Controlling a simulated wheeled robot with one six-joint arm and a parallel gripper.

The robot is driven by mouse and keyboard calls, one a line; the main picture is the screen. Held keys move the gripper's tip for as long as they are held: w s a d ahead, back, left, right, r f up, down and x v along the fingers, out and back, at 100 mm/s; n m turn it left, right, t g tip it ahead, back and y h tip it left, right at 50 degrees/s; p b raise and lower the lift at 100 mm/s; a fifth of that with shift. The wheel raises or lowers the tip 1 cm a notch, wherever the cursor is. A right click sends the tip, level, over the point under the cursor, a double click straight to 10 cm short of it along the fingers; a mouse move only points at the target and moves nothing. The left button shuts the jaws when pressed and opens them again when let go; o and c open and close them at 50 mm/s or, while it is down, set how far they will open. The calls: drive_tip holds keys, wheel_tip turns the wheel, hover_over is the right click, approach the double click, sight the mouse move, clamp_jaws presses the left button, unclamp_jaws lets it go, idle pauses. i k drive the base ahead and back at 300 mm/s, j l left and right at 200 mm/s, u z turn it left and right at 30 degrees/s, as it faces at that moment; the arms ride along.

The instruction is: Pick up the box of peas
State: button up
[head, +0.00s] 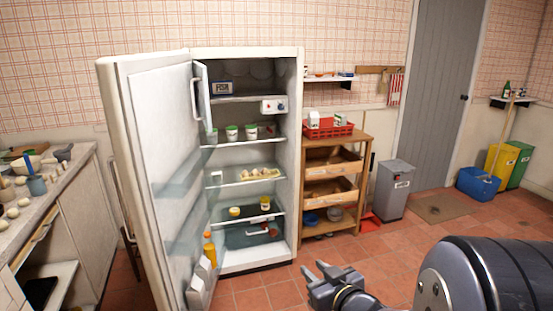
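I cannot make out a box marked as peas. The small freezer door (203,105) is swung open to the left. My gripper (319,270) is low in front of the fridge, right of its base, over the tiled floor. Its fingers look apart, with nothing between them. It is well away from the blue box.
The large fridge door (150,190) stands open on the left. Fridge shelves hold several tubs (232,132), an egg tray (259,173) and jars. A wooden rack (335,152) with a red crate (329,129) stands right, then a grey bin (395,190). A cluttered counter (50,195) is left. The floor ahead is clear.

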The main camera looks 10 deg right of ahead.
sight(340, 119)
drive_tip(key=i+l+z, duration=0.4)
drive_tip(key=i, duration=0.35)
drive_tip(key=i+z, duration=0.4)
drive_tip(key=i, duration=0.4)
drive_tip(key=i+l+u, duration=0.15)
drive_tip(key=i, duration=1.8)
drive_tip(key=i+l+u, duration=0.15)
drive_tip(key=i, duration=0.25)
drive_tip(key=i+l+u, duration=0.15)
drive_tip(key=i, duration=0.3)
